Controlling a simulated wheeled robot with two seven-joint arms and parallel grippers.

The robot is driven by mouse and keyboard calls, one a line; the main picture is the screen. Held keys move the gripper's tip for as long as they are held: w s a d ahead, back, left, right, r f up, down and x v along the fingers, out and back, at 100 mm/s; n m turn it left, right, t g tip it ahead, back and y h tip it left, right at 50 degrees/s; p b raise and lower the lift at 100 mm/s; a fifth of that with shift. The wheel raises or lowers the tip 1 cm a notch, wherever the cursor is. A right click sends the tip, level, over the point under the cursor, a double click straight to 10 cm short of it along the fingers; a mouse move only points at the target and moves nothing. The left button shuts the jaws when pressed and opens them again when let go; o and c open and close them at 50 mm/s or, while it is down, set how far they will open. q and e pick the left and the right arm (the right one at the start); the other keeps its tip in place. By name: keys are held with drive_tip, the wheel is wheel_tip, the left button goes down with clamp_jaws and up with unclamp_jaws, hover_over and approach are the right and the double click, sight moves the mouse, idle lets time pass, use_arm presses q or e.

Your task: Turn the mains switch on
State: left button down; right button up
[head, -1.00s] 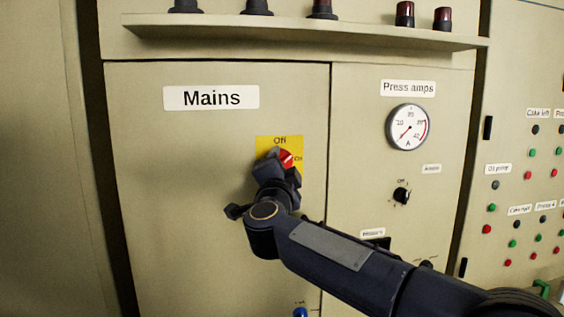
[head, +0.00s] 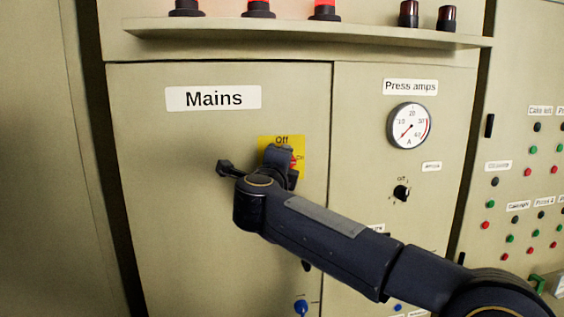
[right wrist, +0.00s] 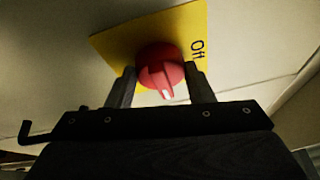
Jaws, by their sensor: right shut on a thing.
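The mains switch is a red rotary knob (head: 293,162) on a yellow plate (head: 298,144) under the "Mains" label (head: 213,98). In the right wrist view the red knob (right wrist: 158,58) has a white pointer mark turned a quarter turn away from "Off", on the side where "On" stands in the head view. My right gripper (head: 281,168) is at the knob and hides much of it in the head view. In the right wrist view its two fingers (right wrist: 160,82) are shut on the knob from both sides. My left gripper is not in view.
Three red lamps (head: 259,8) on the shelf (head: 300,32) above are lit; two darker lamps (head: 446,18) are unlit. An amps gauge (head: 408,127) and a small black knob (head: 402,192) are on the right door. A blue knob (head: 301,307) is below.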

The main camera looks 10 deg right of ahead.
idle(0.5)
drive_tip(key=o, duration=1.4)
drive_tip(key=shift+c, duration=0.2)
drive_tip(key=b+v, duration=0.2)
drive_tip(key=v, duration=0.6)
drive_tip(key=shift+w, duration=0.1)
